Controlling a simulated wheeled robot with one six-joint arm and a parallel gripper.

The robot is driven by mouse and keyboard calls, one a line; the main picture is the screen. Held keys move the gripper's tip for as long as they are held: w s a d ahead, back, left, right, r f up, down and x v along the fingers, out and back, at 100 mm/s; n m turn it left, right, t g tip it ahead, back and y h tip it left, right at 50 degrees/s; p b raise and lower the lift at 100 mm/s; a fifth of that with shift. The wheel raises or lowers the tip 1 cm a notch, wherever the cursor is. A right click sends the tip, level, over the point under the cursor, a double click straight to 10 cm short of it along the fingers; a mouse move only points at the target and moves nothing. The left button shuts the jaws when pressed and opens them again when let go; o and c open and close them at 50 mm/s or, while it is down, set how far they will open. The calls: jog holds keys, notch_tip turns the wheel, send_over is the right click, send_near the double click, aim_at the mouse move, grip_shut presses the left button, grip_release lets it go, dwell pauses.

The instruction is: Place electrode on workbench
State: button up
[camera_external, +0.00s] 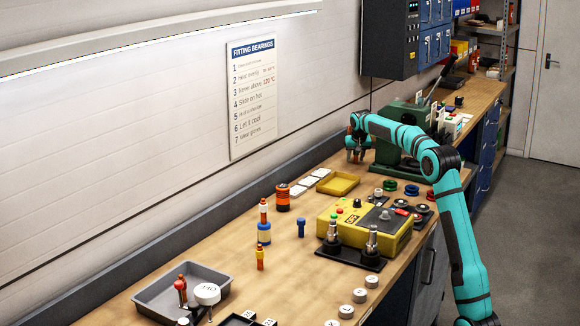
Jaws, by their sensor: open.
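My teal arm reaches over the wooden workbench (215,250) from the right. My gripper (356,157) is at its end, pointing down beyond the yellow tray and beside the green machine. It is open, and I see nothing held in it. I cannot tell for sure which item is the electrode. Small upright pieces stand on the bench: an orange-and-yellow one (260,258), a blue one (301,227) and a taller orange, white and blue stack (264,225). My gripper is well apart from all of these.
A yellow control box (365,228) stands mid-bench behind two metal posts on a black base. A grey tray (150,296) lies at the near left, a yellow tray (338,184) further back. The green machine (396,158) stands close to my gripper. Bare wood lies left of the yellow box.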

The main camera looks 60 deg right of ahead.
jog(key=shift+r, duration=0.1)
jog(key=v, duration=1.2)
jog(key=s+a+r+n+t, duration=0.2)
jog(key=s+a+r, duration=0.3)
jog(key=a, duration=0.6)
jog(key=s+a+r+n+t, duration=0.1)
jog(key=s+a+r+t, duration=0.3)
jog(key=a, duration=0.8)
jog(key=s+a+r+n+t, duration=0.15)
jog(key=s+a+r, duration=0.4)
jog(key=a, duration=0.55)
jog(key=s+a+f+n+t+y, duration=0.1)
jog(key=s+a+f+n+t, duration=0.1)
jog(key=s+a, duration=0.8)
jog(key=s+a+f+n+t+y, duration=0.2)
jog(key=s+a+f+t, duration=0.3)
jog(key=s, duration=1.3)
jog(key=a+n, duration=0.1)
jog(key=a, duration=0.3)
jog(key=shift+a+f+n+y, duration=0.3)
jog(key=shift+a+n, duration=0.05)
jog(key=shift+a, duration=0.05)
